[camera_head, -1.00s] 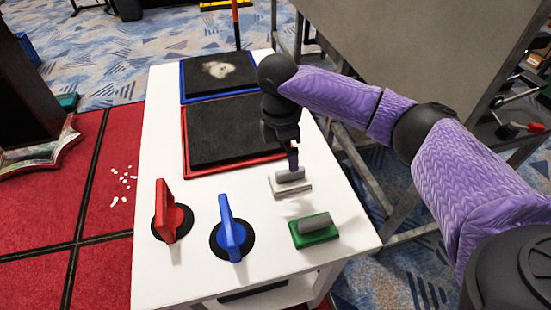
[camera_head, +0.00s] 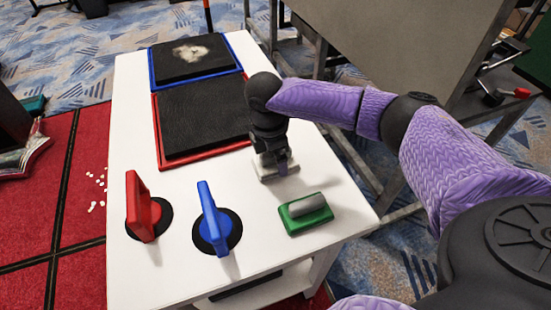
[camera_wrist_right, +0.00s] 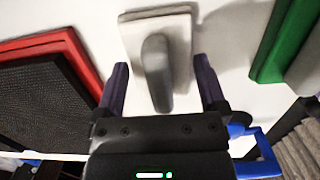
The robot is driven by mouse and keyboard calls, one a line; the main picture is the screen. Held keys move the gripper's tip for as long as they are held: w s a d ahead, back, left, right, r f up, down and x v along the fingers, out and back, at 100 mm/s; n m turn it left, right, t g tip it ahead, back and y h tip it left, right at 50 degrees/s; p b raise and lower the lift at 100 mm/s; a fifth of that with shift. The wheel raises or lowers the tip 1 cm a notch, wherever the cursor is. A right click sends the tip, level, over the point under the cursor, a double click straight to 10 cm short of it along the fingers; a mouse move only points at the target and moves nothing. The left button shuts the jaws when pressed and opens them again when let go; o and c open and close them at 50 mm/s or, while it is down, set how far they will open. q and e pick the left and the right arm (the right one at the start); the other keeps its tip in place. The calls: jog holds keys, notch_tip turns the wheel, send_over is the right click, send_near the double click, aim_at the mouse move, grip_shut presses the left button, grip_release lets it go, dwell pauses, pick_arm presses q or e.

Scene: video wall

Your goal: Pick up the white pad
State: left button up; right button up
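The white pad (camera_head: 268,179) lies on the white table, partly hidden by my right gripper in the head view. In the right wrist view the white pad (camera_wrist_right: 182,42) is a pale plate with a rounded grey handle (camera_wrist_right: 156,72). My right gripper (camera_head: 275,164) is right over the pad, pointing down. In the right wrist view the gripper (camera_wrist_right: 162,80) is open. Its two dark fingers stand on either side of the handle with a visible gap on each side. My left gripper is in neither view.
A green pad with a grey handle (camera_head: 305,212) lies right of the white pad. A blue upright handle (camera_head: 212,218) and a red one (camera_head: 141,207) stand on the left. Red-framed (camera_head: 205,118) and blue-framed (camera_head: 192,58) black panels lie behind. A grey metal frame stands right.

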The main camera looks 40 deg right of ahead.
jog(key=c, duration=0.6)
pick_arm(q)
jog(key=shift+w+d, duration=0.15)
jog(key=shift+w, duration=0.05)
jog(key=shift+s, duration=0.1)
pick_arm(e)
jog(key=shift+r, duration=0.1)
notch_tip(320, 180, up, 9)
jog(key=p, duration=0.5)
jog(key=shift+r, duration=0.45)
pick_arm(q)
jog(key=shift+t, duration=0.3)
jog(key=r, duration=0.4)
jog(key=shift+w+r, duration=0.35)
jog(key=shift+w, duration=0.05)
